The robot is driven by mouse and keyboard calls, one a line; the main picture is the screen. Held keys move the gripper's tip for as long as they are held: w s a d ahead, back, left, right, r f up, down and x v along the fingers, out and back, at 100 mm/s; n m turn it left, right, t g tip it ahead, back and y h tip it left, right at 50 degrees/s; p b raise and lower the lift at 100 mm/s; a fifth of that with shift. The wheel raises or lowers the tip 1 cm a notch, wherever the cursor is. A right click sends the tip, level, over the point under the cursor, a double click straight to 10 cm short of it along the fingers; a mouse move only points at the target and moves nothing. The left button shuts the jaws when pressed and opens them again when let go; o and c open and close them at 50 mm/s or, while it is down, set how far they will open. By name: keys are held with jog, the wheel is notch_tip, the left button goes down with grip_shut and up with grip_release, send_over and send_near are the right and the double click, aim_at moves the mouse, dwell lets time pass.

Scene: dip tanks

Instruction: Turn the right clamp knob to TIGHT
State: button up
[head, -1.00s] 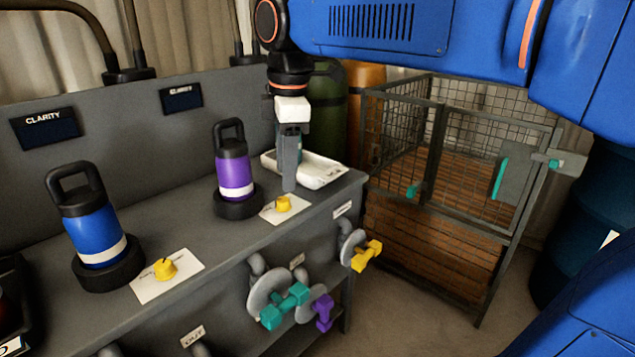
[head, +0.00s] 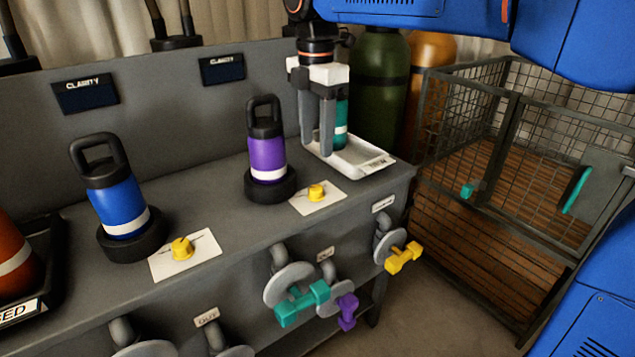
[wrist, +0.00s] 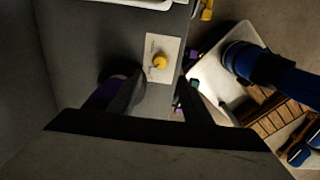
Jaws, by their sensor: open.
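The right clamp knob (head: 316,192) is a small yellow knob on a white card (head: 325,201) in front of the purple bottle (head: 267,158), which stands in a black clamp ring (head: 270,188). The knob also shows in the wrist view (wrist: 160,62), beyond my fingertips. My gripper (head: 317,148) is open and empty, pointing down above the bench, just behind and above the knob, apart from it. The left knob (head: 182,248) is yellow on its own card, beside the blue bottle (head: 122,208). The lettering on the cards is too small to read.
A white tray (head: 372,165) with a teal bottle (head: 341,122) stands at the bench's right end, behind my fingers. Teal, purple and yellow valve handles (head: 403,258) stick out of the bench front. A wire cage (head: 480,150) stands to the right.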

aim_at(316, 188)
notch_tip(316, 188, down, 12)
jog(key=shift+r, duration=0.2)
dwell(0.4)
jog(key=c, duration=1.1)
